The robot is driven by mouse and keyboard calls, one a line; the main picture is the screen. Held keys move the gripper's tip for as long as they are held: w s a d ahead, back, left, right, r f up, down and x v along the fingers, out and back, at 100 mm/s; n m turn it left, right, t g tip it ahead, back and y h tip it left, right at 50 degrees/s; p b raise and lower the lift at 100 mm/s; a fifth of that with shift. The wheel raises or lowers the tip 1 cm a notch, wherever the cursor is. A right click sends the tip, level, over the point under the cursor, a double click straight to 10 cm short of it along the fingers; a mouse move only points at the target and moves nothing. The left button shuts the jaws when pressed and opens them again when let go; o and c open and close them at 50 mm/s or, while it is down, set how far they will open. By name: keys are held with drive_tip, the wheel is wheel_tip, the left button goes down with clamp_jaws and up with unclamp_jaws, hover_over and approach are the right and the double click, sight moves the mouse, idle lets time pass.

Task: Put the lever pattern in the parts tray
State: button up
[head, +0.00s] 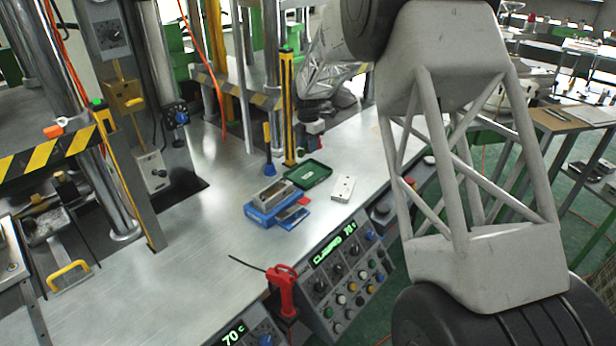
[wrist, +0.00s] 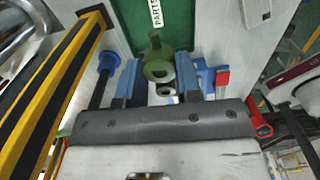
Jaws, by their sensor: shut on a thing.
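The lever pattern (wrist: 157,66) is an olive-green part with a round ringed boss and a short stub. In the wrist view it sits between the blue fingers of my gripper (wrist: 159,72), which is shut on it. The green parts tray (wrist: 178,22), with a white PARTS label, lies beyond the fingertips in that view. In the head view the tray (head: 322,174) lies flat on the bench, and my gripper (head: 311,143) is behind and above it. The pattern is too small to make out clearly there.
A blue-based mould (head: 262,215) with a grey block is left of the tray in the head view. A white block (head: 343,187) is to its right. A yellow-and-black post (head: 288,110) and a blue-footed rod (head: 268,150) stand close left of my gripper. Open bench lies at front left.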

drive_tip(key=shift+w+d+f, duration=0.1)
drive_tip(key=shift+w+d, duration=0.2)
drive_tip(key=shift+w, duration=0.35)
hover_over(310, 175)
drive_tip(key=shift+w+f, duration=0.1)
drive_tip(key=shift+f, duration=2.45)
drive_tip(key=shift+f, duration=2.45)
drive_tip(key=shift+f, duration=0.1)
drive_tip(key=o, duration=0.9)
